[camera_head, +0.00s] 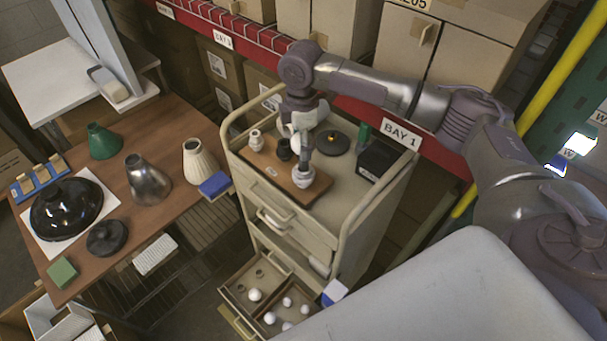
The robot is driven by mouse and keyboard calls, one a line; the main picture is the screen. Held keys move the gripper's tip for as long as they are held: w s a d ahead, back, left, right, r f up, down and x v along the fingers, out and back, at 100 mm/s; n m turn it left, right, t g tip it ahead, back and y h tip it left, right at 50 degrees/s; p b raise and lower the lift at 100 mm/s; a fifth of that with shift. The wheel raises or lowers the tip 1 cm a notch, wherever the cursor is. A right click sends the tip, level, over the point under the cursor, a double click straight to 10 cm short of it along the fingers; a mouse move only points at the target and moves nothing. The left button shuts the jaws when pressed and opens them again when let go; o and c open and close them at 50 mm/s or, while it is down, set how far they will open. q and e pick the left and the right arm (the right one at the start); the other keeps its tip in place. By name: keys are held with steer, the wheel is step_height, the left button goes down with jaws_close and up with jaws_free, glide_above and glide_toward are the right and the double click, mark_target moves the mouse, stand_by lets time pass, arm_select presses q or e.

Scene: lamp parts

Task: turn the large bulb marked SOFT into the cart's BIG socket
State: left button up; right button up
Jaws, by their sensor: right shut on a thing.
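My right gripper (303,158) points down over the wooden board (268,178) on top of the cart (335,208). It is shut on a pale thing, which looks like the large bulb; the fingers hide much of it and no SOFT marking is readable. Directly under the gripper is a white socket (303,178) at the board's right end. I cannot tell whether bulb and socket touch. A dark socket (284,150) and another white socket (256,140) stand further left on the board. BIG is not readable on any of them. My left gripper is not in view.
A black disc (332,142) and a black box (377,160) lie on the cart top. An open drawer (240,312) below holds several white bulbs. The table at left carries lamp shades, including a cream one (199,161). A red shelf beam (350,105) runs behind.

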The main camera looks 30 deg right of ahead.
steer(key=shift+f, duration=0.1)
steer(key=shift+f, duration=1.1)
steer(key=shift+f, duration=0.6)
stand_by(1.4)
steer(key=o, duration=0.5)
steer(key=shift+c, duration=0.2)
steer(key=c, duration=0.4)
steer(key=shift+c, duration=0.3)
steer(key=shift+s+f, duration=0.15)
steer(key=m, duration=0.4)
steer(key=shift+f, duration=0.1)
steer(key=m, duration=0.2)
steer(key=shift+m, duration=0.4)
